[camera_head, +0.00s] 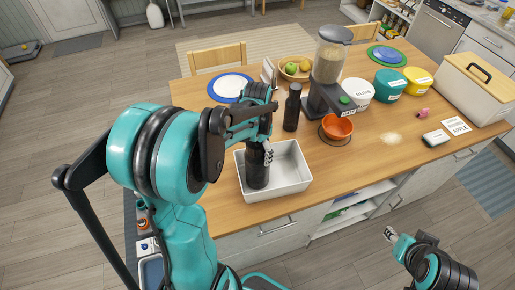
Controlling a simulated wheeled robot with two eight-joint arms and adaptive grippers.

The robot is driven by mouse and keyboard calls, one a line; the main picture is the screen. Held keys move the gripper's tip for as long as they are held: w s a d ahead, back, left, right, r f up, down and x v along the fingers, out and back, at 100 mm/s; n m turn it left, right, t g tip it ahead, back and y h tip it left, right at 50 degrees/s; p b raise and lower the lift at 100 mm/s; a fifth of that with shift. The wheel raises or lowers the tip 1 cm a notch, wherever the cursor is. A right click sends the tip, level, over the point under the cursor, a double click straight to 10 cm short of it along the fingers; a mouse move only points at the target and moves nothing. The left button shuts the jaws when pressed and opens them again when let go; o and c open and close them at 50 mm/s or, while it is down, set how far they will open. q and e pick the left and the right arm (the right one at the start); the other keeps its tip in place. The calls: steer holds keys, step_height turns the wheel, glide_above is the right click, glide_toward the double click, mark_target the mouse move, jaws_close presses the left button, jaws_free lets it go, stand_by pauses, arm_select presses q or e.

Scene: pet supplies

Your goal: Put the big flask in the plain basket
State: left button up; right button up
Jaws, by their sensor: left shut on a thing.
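A dark flask (257,172) stands about upright inside the white, unmarked basket (304,181) near the table's front edge. My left gripper (262,140) is shut on the flask's upper part, and its fingers hide the top. I cannot tell whether the flask's base touches the basket floor. Another dark flask (292,110) stands upright on the table behind the basket. My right gripper (391,236) is off the table at the lower right, with nothing visible in it. Its finger opening is too small to judge.
A food dispenser (328,70) and an orange bowl (337,127) stand right of the basket. A blue-rimmed plate (231,86) and a fruit bowl (294,67) lie behind. Labelled tubs (389,84) and a lidded bin (474,87) stand at the right.

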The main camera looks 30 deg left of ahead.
arm_select(q)
steer(key=o, duration=1.9)
steer(key=shift+f, duration=0.1)
steer(key=shift+s, duration=0.1)
